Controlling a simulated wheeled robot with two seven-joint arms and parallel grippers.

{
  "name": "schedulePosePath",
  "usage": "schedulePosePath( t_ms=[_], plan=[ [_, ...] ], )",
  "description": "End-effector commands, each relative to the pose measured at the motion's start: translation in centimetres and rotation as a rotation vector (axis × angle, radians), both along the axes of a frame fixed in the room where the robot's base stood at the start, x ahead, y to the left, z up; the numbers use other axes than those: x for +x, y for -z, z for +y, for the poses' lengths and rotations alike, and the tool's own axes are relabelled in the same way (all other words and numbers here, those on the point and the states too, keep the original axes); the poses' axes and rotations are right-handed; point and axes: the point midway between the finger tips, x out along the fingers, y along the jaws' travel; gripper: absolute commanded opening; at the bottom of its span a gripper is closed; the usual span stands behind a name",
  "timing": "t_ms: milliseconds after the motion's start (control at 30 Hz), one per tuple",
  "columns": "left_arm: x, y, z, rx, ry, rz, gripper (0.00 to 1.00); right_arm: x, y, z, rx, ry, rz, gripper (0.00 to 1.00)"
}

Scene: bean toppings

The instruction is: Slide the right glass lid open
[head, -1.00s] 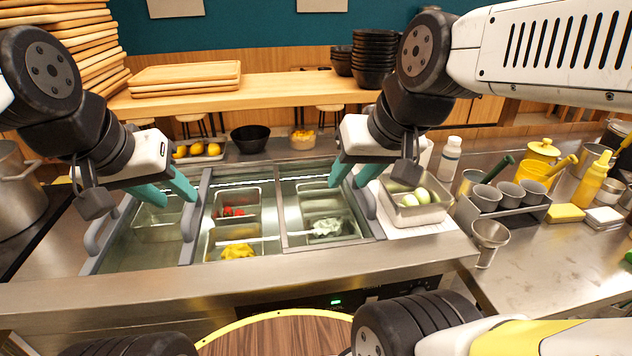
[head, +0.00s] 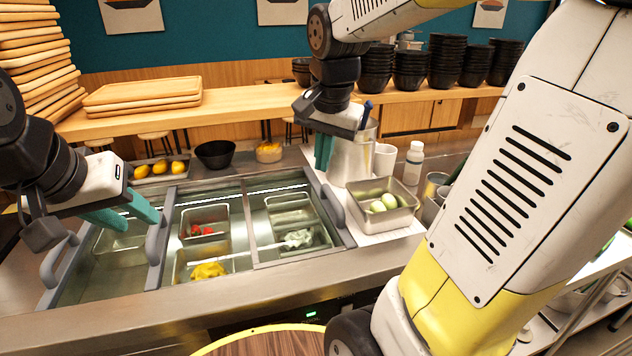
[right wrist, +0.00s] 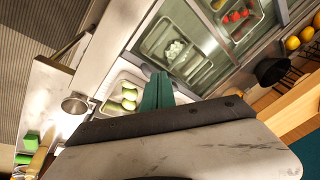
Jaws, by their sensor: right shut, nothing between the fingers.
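The right glass lid (head: 262,225) is a clear pane over the right part of the steel counter well. Its grey frame and curved handle (head: 331,200) stand at the well's right edge. My right gripper (head: 323,152) has its teal fingers together and empty, pointing down near the handle's far end; I cannot tell whether they touch it. The shut fingers also show in the right wrist view (right wrist: 157,92), beside the well. My left gripper (head: 124,212) has its fingers apart over the left part of the well, close to the middle grey handle (head: 157,240).
Trays with red and yellow food (head: 208,270) sit under the glass. My right forearm covers the right side.

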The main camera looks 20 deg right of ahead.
Motion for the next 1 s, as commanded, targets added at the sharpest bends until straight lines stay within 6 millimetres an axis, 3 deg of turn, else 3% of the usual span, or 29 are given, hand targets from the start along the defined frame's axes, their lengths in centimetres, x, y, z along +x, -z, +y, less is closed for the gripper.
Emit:
schedulePosePath(
  t_ms=[33,200,400,667,1000],
  plan=[
    [0.0,0.0,0.0,0.0,0.0,0.0,0.36,2.0,0.8,-0.6,-0.012,0.106,0.044,0.0],
    [0.0,0.0,0.0,0.0,0.0,0.0,0.36,7.8,3.3,-3.0,-0.078,0.496,0.119,0.0],
    [0.0,0.0,0.0,0.0,0.0,0.0,0.36,12.2,6.2,-4.8,-0.166,0.822,0.117,0.0],
    [0.0,0.0,0.0,0.0,0.0,0.0,0.36,13.5,7.9,-5.7,-0.2,0.942,0.1,0.0],
    [0.0,0.0,0.0,0.0,0.0,0.0,0.36,13.4,13.4,-7.8,-0.198,0.94,0.102,0.0]
  ],
)
